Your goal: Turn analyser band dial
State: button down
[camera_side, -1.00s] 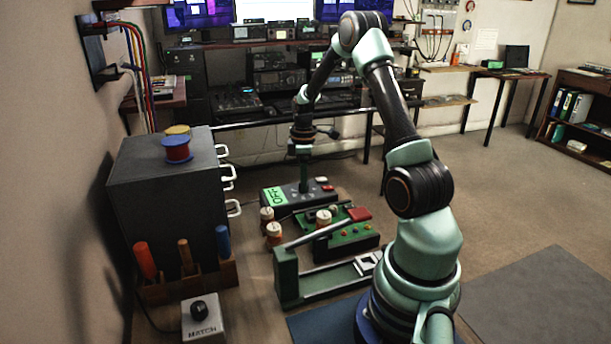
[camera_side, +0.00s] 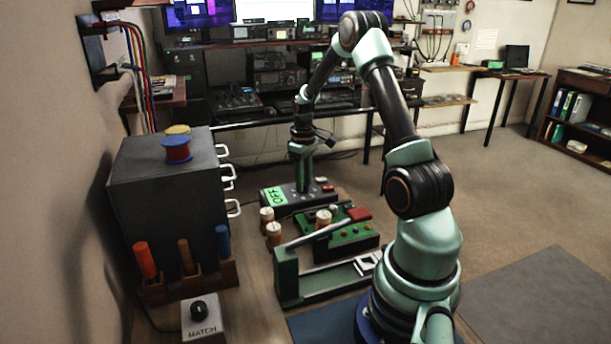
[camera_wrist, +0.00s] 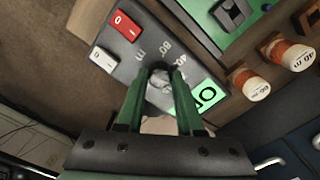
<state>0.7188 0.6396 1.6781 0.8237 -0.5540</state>
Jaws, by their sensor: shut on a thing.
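The analyser is a dark grey box (camera_side: 312,195) on the bench in the side view, with a green display (camera_side: 276,196) reading OFF. In the wrist view its panel (camera_wrist: 140,48) shows 80 and 40 markings around a grey dial (camera_wrist: 160,80). My gripper (camera_side: 302,184) points straight down over the box, and its green fingers (camera_wrist: 160,84) are shut on the dial from two sides. The fingers hide part of the dial, so its pointer direction is unclear. The display (camera_wrist: 209,97) is partly cut off by a finger in the wrist view.
A red switch (camera_wrist: 124,26) and a white switch (camera_wrist: 104,60) sit on the panel. A green board (camera_side: 340,242) and several cream-topped coils (camera_side: 273,230) stand close in front. A grey drawer cabinet (camera_side: 165,200) is at left.

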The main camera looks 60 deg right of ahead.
dwell(0.4)
jog(key=c, duration=0.5)
grip_release()
jog(key=shift+c, duration=0.2)
notch_tip(320, 180, up, 12)
jog(key=shift+r, duration=0.1)
jog(key=s+a+r+t, duration=0.1)
jog(key=a+r+t, duration=0.1)
jog(key=a, duration=0.8)
jog(key=s+a+r+n+t, duration=0.1)
jog(key=s+a+r, duration=0.1)
jog(key=a, duration=0.7)
jog(key=s+a+r+t, duration=0.2)
jog(key=a+r, duration=0.1)
jog(key=a, duration=0.7)
jog(key=shift+s+a+r+n+t, duration=0.2)
jog(key=shift+a+n+t, duration=0.1)
jog(key=shift+a+n, duration=0.1)
